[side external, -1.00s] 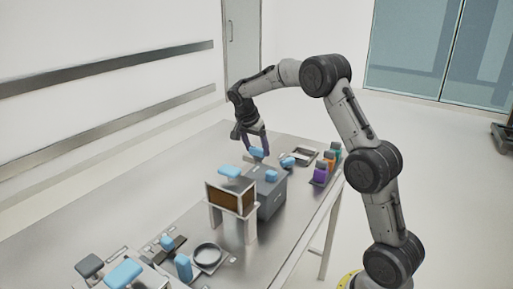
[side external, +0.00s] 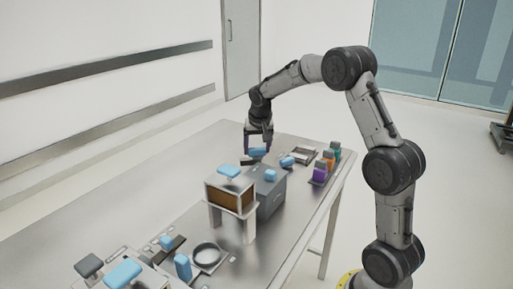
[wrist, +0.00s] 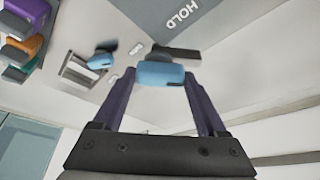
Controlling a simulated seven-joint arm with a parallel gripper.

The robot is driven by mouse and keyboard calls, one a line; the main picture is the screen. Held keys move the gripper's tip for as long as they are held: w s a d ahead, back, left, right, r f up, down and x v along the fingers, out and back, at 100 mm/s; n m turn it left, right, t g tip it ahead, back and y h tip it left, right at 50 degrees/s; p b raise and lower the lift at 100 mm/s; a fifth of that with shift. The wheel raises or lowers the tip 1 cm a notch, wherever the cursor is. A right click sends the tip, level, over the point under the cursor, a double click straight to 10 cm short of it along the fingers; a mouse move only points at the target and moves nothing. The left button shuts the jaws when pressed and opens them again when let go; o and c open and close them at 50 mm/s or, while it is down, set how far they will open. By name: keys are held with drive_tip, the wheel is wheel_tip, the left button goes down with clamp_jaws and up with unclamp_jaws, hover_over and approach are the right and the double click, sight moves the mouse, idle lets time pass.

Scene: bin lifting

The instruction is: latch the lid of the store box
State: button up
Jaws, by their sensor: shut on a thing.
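The grey store box (side external: 268,199) stands upright on the table with its lid lying over the top. A blue knob (side external: 271,175) is on the lid. My gripper (side external: 258,152) is at the box's far edge, shut on a blue latch handle (side external: 257,152). In the wrist view the handle (wrist: 161,74) sits between the two fingertips, with a dark bar (wrist: 178,53) behind it. A grey surface marked HOLD (wrist: 208,18), apparently the box, is next to the bar. I cannot tell whether the latch is engaged.
A brown-fronted case on white legs (side external: 230,198) stands close in front of the box. A round dish (side external: 207,254) and blue-handled items are nearer. The table's far left is clear.

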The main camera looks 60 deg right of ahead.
drive_tip(key=n, duration=0.2)
drive_tip(key=n+t+y, duration=0.1)
drive_tip(key=n, duration=0.2)
drive_tip(key=shift+s+d+y, duration=0.15)
drive_tip(key=shift+y, duration=0.15)
drive_tip(key=shift+d+n+t+y, duration=0.15)
drive_tip(key=shift+n+y, duration=0.3)
drive_tip(key=shift+n, duration=0.75)
drive_tip(key=shift+a+n+t+y, duration=0.1)
drive_tip(key=shift+n+t+y, duration=0.25)
drive_tip(key=shift+n, duration=0.85)
drive_tip(key=o, duration=1.3)
drive_tip(key=v, duration=1.4)
drive_tip(key=shift+d, duration=0.15)
